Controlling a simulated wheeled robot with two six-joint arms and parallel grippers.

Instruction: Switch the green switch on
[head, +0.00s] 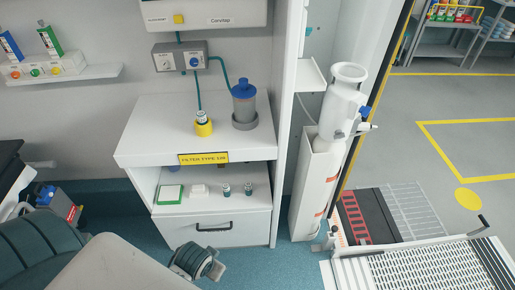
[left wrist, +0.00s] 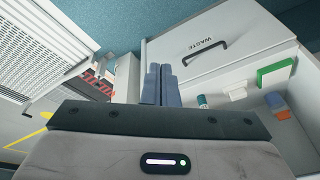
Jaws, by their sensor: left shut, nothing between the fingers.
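I cannot make out a clear green switch in either view. In the head view a small green round mark (head: 36,72) shows on a white box on the left wall shelf, but I cannot tell if it is a switch. My left gripper (left wrist: 161,84) is shut and empty in the left wrist view, its fingers in front of the lower cabinet. In the head view my left arm reaches in from the lower left, and its fingers cannot be made out. My right gripper is not in view.
A white cabinet (head: 135,143) with a drawer (head: 215,229) stands in the middle. It holds a blue-lidded jar (head: 244,103) and a yellow cup (head: 204,128). A grey knob box (head: 180,57) hangs above. A white canister (head: 340,105) and a ramp (head: 415,265) are at right.

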